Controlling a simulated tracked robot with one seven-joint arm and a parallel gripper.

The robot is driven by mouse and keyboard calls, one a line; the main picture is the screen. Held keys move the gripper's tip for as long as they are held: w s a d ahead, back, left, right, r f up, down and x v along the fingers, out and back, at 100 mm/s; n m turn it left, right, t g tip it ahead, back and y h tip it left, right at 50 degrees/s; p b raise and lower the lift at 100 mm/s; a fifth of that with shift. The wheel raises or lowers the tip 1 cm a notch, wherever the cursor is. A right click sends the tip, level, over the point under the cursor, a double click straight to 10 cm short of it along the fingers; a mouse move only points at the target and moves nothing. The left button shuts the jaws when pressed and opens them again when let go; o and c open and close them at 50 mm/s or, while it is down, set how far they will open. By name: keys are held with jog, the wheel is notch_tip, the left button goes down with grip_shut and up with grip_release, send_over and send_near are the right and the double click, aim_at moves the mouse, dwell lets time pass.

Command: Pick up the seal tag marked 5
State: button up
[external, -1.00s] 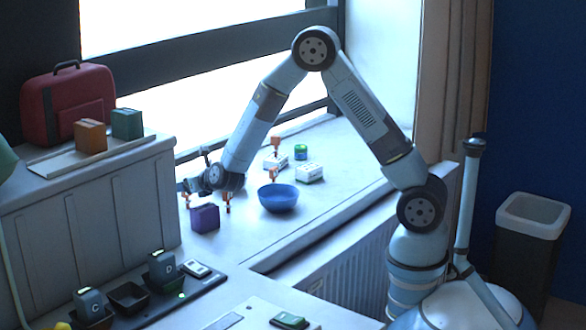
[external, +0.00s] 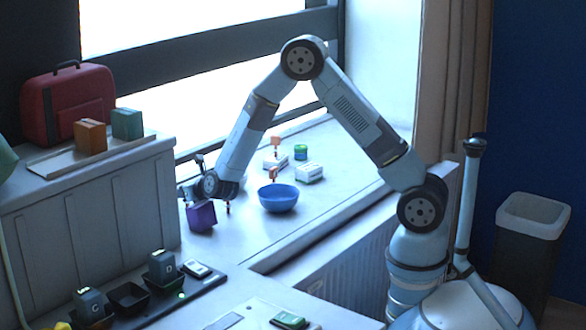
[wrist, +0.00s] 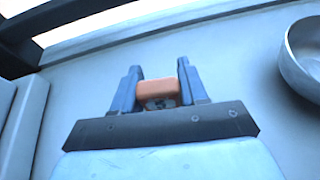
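My gripper (wrist: 158,84) is at the left end of the sill, over a purple box (external: 201,216). In the wrist view its two blue fingers stand at both sides of an orange tag (wrist: 156,89), which fills the gap and seems to touch both. A dark mark that looks like a 5 shows below the orange part. The tag's lower part is hidden behind the gripper. The purple box is tilted just below the gripper; I cannot tell whether it is pushed or raised. Another orange tag (external: 276,141) stands by the white boxes, and one (external: 273,173) rises behind the bowl.
A blue bowl (external: 278,200) stands right of the gripper, also in the wrist view (wrist: 306,68). Two white boxes (external: 309,173) and a green tin (external: 301,152) are farther back. A cabinet (external: 95,210) borders the sill at left. The sill's front right is clear.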

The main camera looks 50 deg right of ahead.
jog(key=shift+s+f, duration=0.15)
jog(key=shift+f, duration=0.25)
jog(key=c, duration=0.5)
jog(key=shift+o, duration=0.2)
